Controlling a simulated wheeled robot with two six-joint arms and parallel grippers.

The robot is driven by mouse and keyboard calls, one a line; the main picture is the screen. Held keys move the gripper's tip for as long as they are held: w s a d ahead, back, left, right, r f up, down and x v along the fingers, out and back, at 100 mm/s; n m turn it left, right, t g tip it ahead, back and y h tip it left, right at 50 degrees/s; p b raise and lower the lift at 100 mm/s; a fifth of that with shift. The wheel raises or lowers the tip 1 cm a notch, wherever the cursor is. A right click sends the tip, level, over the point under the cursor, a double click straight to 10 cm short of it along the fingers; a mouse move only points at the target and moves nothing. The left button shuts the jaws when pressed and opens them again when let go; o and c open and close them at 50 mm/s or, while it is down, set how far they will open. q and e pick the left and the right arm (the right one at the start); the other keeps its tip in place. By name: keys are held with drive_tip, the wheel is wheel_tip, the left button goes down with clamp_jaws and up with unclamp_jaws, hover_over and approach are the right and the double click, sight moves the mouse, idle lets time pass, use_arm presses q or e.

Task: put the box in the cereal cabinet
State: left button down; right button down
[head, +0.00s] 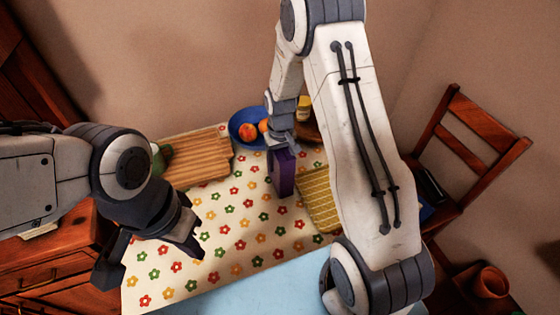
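A purple box (282,174) stands upright at the back middle of the flowered tablecloth. My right gripper (281,146) is at its top edge and looks shut on it; the fingertips are small and partly hidden. I cannot tell whether the box touches the cloth. My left gripper (152,258) is open and empty above the left front of the cloth, apart from the box. No open cereal cabinet shows; tall dark wood furniture (35,75) stands at the far left, and I cannot tell if it is that cabinet.
A blue bowl (235,128) with fruit, a wooden board (195,158) and a yellow woven mat (318,198) lie around the box. A wooden chair (478,130) stands at right. Wooden drawers (45,275) are at lower left. The cloth's (240,230) middle is clear.

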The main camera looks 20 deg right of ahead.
drive_tip(key=shift+f, duration=0.15)
drive_tip(key=shift+c, duration=0.6)
unclamp_jaws()
